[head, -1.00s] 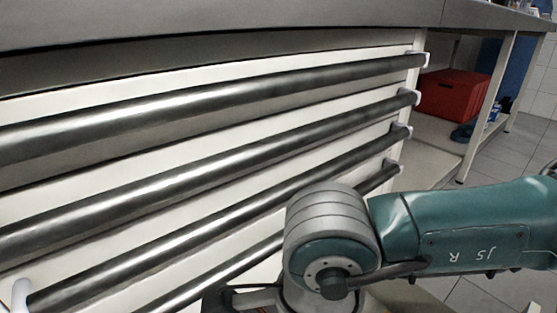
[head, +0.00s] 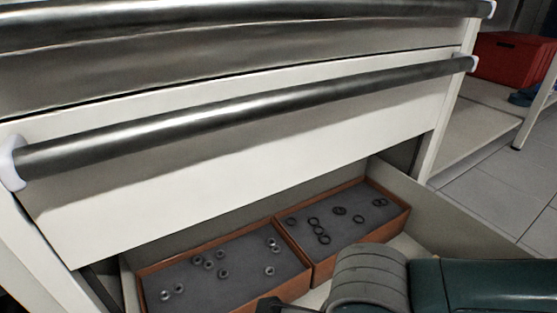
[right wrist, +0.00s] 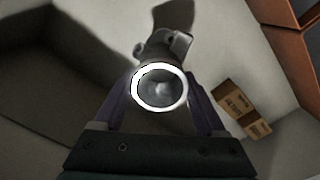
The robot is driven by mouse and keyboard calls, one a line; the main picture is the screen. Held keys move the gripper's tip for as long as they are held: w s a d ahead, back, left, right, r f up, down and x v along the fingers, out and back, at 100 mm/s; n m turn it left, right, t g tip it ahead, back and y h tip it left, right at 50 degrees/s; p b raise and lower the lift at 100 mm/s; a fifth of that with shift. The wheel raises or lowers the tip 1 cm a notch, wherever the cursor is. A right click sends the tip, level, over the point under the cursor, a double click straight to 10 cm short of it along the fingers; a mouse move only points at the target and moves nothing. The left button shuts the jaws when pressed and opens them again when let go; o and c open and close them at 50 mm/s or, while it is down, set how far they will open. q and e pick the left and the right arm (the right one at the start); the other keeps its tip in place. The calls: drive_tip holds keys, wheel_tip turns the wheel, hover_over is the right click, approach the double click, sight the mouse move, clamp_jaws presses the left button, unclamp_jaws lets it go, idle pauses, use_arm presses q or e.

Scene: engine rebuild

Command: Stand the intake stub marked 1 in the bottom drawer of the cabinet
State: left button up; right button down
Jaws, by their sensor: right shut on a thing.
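My right gripper (right wrist: 160,112) is shut on the intake stub (right wrist: 160,90), a grey metal tube with a bright round rim facing the wrist camera and a darker flanged part beyond it. I cannot read a number on it. In the right wrist view the stub is over the pale floor of a drawer; whether it touches that floor is unclear. In the head view an open drawer (head: 470,215), the lowest one showing, lies below a closed drawer of the white cabinet (head: 250,150). My right arm covers part of it, and its gripper is out of sight there. My left gripper is not visible.
Two orange-rimmed trays, left (head: 142,290) and right (head: 404,222), hold several small rings in the open drawer. Small brown boxes (right wrist: 240,105) show right of the stub. A closed drawer's handle (head: 250,118) crosses above. A red crate (head: 512,58) is at the far right.

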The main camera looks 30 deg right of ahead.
wheel_tip(320, 180, down, 8)
drive_tip(key=b, duration=0.4)
drive_tip(key=shift+r+b, duration=0.25)
drive_tip(key=shift+b, duration=0.1)
drive_tip(key=shift+r, duration=0.15)
drive_tip(key=shift+w+f, duration=0.1)
drive_tip(key=shift+f, duration=0.1)
unclamp_jaws()
drive_tip(key=shift+r, duration=0.15)
wheel_tip(320, 180, up, 11)
drive_tip(key=p, duration=0.8)
drive_tip(key=shift+d+p, duration=0.1)
drive_tip(key=shift+p, duration=0.3)
drive_tip(key=shift+r+p, duration=0.35)
drive_tip(key=shift+r, duration=0.25)
